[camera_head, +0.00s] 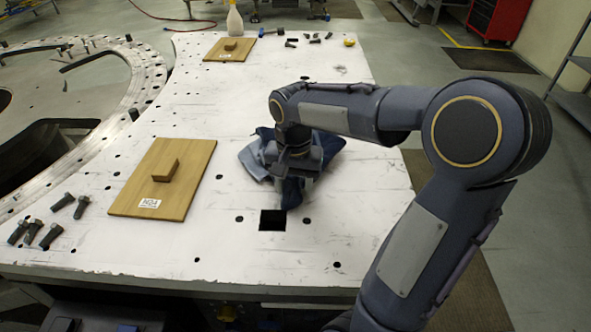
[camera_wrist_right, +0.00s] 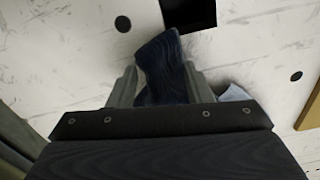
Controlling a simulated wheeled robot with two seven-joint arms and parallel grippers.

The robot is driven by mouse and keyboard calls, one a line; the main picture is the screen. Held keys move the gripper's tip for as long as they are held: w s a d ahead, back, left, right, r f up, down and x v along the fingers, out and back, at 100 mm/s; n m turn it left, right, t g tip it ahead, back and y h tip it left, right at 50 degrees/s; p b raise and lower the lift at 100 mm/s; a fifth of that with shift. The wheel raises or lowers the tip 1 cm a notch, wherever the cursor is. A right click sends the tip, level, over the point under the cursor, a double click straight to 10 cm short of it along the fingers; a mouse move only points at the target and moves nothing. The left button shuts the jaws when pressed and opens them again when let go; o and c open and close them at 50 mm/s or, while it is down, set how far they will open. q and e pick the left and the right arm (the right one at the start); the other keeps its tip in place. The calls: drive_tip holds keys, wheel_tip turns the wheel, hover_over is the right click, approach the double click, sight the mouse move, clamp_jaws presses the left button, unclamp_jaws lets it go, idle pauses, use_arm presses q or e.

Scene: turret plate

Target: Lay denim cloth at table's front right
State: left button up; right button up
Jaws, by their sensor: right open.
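The denim cloth (camera_head: 254,162) lies crumpled on the white table (camera_head: 352,215), right of the middle and behind a square hole. My right gripper (camera_head: 293,185) is over it, pointing down, and hides its middle. In the right wrist view, a dark blue fold of the cloth (camera_wrist_right: 160,62) stands between the two fingers of the open right gripper (camera_wrist_right: 162,86). A paler part of the cloth shows beside the right finger. I cannot tell whether either finger touches the fold. My left gripper is not in view.
A wooden board with a block handle (camera_head: 193,188) lies left of the cloth, with several dark bolts (camera_head: 52,236) beyond it. Another board (camera_head: 221,50), a spray bottle (camera_head: 235,20) and small parts are at the back. The table's front right is clear around the square hole (camera_head: 272,220).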

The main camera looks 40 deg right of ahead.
drive_tip(key=s+a+r+p, duration=0.2)
drive_tip(key=s+r+p, duration=0.1)
drive_tip(key=r+p, duration=0.4)
wheel_tip(320, 180, up, 2)
drive_tip(key=shift+a+r, duration=0.2)
drive_tip(key=shift+a, duration=0.05)
drive_tip(key=shift+f, duration=0.1)
drive_tip(key=shift+c, duration=0.8)
drive_tip(key=shift+w, duration=0.2)
drive_tip(key=shift+c, duration=1.3)
drive_tip(key=w, duration=0.2)
drive_tip(key=w+d, duration=0.1)
drive_tip(key=w, duration=0.1)
drive_tip(key=shift+d+f, duration=0.1)
drive_tip(key=shift+f, duration=0.1)
clamp_jaws()
drive_tip(key=w+d+f, duration=0.2)
drive_tip(key=w, duration=0.7)
drive_tip(key=w+d+f, duration=0.2)
drive_tip(key=w+d, duration=0.1)
drive_tip(key=w, duration=0.7)
drive_tip(key=shift+w+d+f, duration=0.2)
drive_tip(key=shift+d, duration=0.05)
